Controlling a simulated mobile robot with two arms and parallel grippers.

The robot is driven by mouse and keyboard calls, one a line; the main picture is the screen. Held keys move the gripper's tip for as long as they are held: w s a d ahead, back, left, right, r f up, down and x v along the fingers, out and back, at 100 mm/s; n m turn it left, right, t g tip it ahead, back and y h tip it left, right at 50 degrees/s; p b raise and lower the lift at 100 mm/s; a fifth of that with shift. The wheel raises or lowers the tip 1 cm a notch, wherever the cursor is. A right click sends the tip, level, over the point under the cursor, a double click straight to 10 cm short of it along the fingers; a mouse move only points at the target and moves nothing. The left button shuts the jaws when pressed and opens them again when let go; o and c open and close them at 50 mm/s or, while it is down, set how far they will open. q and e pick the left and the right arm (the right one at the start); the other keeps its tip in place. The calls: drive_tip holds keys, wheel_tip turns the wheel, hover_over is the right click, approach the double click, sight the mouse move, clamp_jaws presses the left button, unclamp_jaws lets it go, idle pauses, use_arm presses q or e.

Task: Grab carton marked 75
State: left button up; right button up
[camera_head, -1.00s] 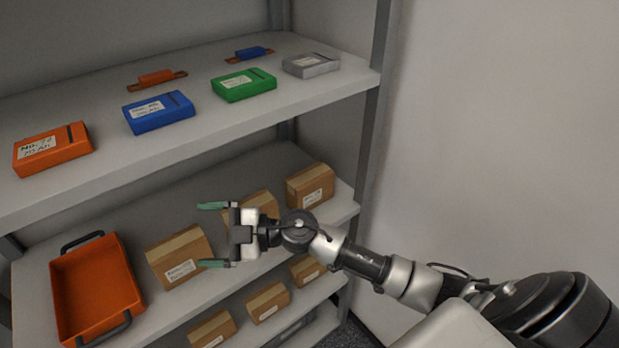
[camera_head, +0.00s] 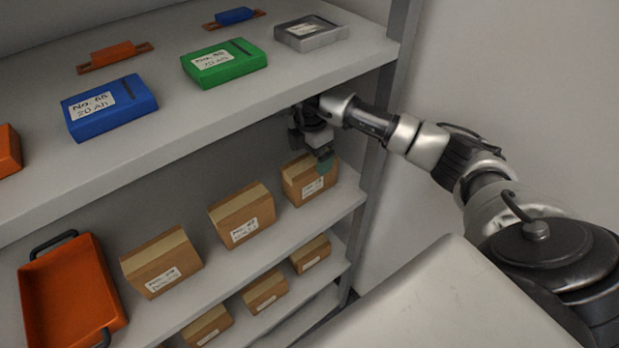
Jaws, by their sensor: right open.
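Three brown cartons stand in a row on the middle shelf: a left one (camera_head: 160,263), a middle one (camera_head: 241,215) and a right one (camera_head: 309,180). Each has a white label on its front, but I cannot read the numbers surely, so I cannot tell which is marked 75. My right gripper (camera_head: 318,160) is open and points down at the right carton. One green fingertip shows in front of the carton's upper right part; the other finger is hidden. I cannot tell if the finger touches the carton. My left gripper is not in view.
The upper shelf (camera_head: 225,110) hangs close over my right wrist and carries blue (camera_head: 108,107), green (camera_head: 224,63) and grey (camera_head: 312,33) battery packs. An orange tray (camera_head: 72,293) stands left on the middle shelf. Smaller cartons (camera_head: 265,291) stand on the shelf below.

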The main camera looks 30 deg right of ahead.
sight(310, 162)
wheel_tip(310, 162, down, 5)
drive_tip(key=b, duration=0.3)
drive_tip(key=shift+a+r, duration=0.1)
drive_tip(key=shift+r, duration=0.15)
drive_tip(key=c, duration=0.7)
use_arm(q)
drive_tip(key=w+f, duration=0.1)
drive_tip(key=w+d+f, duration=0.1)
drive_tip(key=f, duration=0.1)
use_arm(e)
drive_tip(key=shift+r, duration=0.1)
drive_tip(key=c, duration=0.6)
